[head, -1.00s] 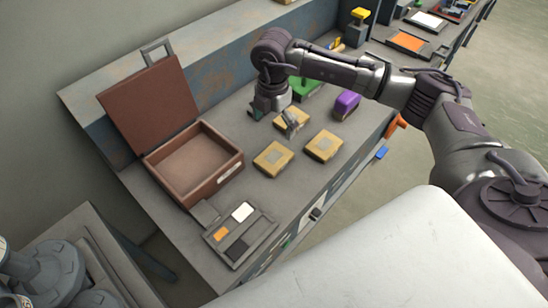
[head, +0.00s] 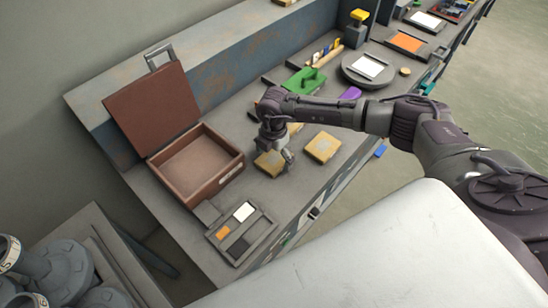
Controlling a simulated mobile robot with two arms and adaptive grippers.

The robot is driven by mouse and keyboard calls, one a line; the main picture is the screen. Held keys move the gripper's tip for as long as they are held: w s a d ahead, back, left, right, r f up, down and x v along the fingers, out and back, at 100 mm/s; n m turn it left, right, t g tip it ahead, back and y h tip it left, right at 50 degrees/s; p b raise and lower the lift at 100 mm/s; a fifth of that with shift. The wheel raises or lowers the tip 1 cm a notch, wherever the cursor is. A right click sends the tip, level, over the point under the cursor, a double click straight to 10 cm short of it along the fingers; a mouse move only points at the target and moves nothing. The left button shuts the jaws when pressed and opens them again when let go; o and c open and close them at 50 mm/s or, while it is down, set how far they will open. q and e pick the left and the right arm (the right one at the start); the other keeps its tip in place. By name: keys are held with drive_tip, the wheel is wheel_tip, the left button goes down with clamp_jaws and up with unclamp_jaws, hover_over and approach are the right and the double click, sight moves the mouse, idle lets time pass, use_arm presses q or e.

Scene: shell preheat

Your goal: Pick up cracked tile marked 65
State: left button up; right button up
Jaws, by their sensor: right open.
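Several tan tiles with grey square centres lie on the grey workbench (head: 215,125). The near-left tile (head: 268,164) is under my right gripper (head: 275,151), which is open and hides part of it. I cannot tell whether the fingers touch it. A second tile (head: 322,147) lies to the right, uncovered. A third tile (head: 296,128) lies behind, mostly hidden by my right arm. No marking 65 or crack can be read on any tile. My left gripper is not in view.
An open brown box (head: 203,190) with raised lid stands left of the tiles. A tray with coloured cards (head: 262,238) lies in front. A green block (head: 305,80), a partly hidden purple object (head: 350,93) and a round grey plate (head: 345,72) sit farther back.

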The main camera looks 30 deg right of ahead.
drive_tip(key=shift+c, duration=0.2)
drive_tip(key=c, duration=1.2)
drive_tip(key=shift+r, duration=0.15)
drive_tip(key=shift+c, duration=0.2)
